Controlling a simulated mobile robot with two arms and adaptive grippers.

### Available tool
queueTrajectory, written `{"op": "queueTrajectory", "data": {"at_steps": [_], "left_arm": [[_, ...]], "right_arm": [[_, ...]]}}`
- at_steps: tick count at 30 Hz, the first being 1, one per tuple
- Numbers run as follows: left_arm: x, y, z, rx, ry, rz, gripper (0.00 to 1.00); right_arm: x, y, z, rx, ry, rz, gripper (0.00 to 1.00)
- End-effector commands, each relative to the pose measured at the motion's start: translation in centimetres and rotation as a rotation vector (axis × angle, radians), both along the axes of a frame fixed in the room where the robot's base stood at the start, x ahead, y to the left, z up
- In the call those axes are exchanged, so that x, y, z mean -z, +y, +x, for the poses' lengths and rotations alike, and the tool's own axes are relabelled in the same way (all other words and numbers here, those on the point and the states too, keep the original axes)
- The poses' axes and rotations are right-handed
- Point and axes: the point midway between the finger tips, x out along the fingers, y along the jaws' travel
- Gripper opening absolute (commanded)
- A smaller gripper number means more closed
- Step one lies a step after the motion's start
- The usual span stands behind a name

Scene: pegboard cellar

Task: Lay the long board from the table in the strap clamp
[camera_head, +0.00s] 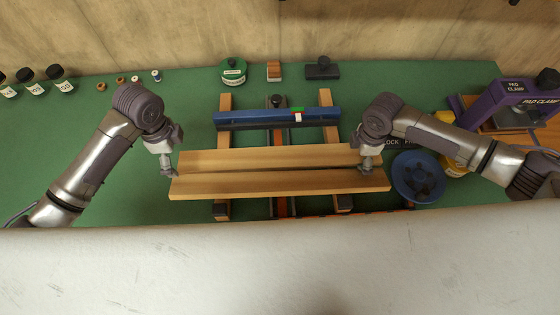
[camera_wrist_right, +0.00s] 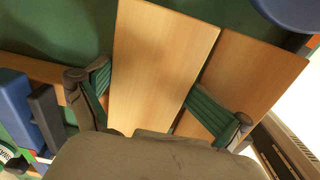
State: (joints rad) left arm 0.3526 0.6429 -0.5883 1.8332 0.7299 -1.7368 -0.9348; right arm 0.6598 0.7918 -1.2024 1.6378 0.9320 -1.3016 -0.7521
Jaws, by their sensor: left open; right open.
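Two long light-wood boards lie side by side across the strap clamp's wooden rails (camera_head: 225,103), the back board (camera_head: 265,158) behind the front board (camera_head: 280,182). The clamp's blue bar (camera_head: 262,121) stands behind them with a gap between. My left gripper (camera_head: 168,165) is open at the boards' left end. My right gripper (camera_head: 366,164) is open near their right end. In the right wrist view its open fingers stand on either side of the back board (camera_wrist_right: 160,65), with the front board (camera_wrist_right: 255,80) at the right. Whether the fingers touch wood cannot be told.
A blue wheel (camera_head: 419,177) sits just right of the boards. A purple pad clamp (camera_head: 515,100) stands at the right. A green-lidded tin (camera_head: 233,71), a wooden block (camera_head: 273,71) and a dark block (camera_head: 322,69) stand at the back. Green table is free at the left.

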Motion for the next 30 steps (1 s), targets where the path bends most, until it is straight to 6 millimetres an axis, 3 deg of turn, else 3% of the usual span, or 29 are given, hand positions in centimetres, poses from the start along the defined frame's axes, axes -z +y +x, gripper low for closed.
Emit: {"op": "queueTrajectory", "data": {"at_steps": [5,21,30], "left_arm": [[-0.8,0.0,0.0,0.001,-0.002,0.000,1.00],[-0.9,0.0,0.0,0.000,-0.003,0.000,1.00],[-1.0,0.0,0.0,0.000,-0.003,-0.001,1.00]], "right_arm": [[0.1,0.1,-0.5,-0.005,0.009,0.001,1.00],[-7.3,0.0,-0.2,-0.001,-0.001,0.000,1.00],[-8.1,0.0,-0.2,0.000,-0.001,0.000,1.00]]}}
